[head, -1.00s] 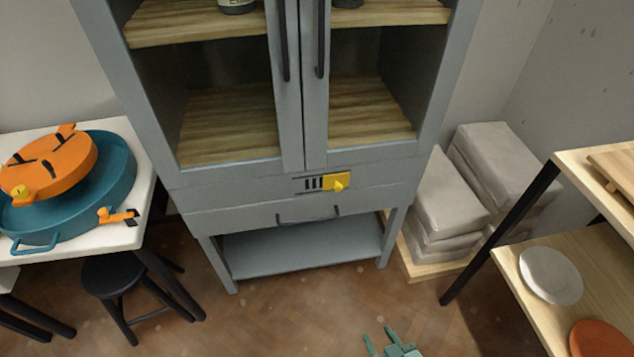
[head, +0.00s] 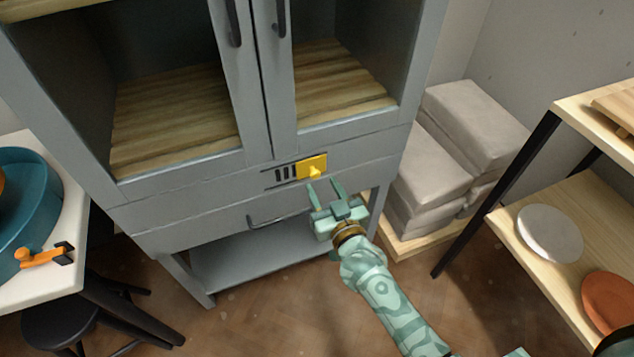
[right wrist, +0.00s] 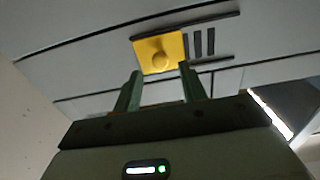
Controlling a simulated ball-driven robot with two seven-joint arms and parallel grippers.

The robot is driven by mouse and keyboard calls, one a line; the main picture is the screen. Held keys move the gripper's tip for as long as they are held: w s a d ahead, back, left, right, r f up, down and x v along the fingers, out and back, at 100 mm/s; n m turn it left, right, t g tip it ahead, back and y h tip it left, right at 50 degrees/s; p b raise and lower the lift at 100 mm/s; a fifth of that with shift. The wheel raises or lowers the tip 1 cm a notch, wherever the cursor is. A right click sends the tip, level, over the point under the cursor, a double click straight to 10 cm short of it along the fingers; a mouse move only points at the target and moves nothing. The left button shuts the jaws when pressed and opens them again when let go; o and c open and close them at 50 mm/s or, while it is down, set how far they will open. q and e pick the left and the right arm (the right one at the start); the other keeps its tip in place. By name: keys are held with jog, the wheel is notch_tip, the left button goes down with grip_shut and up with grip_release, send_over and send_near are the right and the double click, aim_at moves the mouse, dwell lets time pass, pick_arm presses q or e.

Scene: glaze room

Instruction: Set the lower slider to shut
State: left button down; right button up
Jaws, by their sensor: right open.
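The lower slider is a yellow plate with a round knob (head: 313,168) on the grey cabinet's front, below the glass doors. It sits at the right end of its short track, with dark vertical slots (head: 285,174) uncovered to its left. In the right wrist view the yellow slider (right wrist: 158,52) shows ahead of the fingers, with the slots on its right. My right gripper (head: 326,192) is open and empty, just below and in front of the slider. Its fingers (right wrist: 160,82) point at the knob and appear apart from it. My left gripper is not in view.
A drawer with a dark handle (head: 280,218) lies below the slider. Grey wrapped blocks (head: 430,165) are stacked right of the cabinet. A wooden shelf (head: 505,230) with plates stands at the right. A white table (head: 60,260) stands at the left.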

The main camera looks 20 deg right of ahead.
aim_at(317, 175)
jog(key=shift+w+b, duration=0.35)
jog(key=shift+w, duration=1.2)
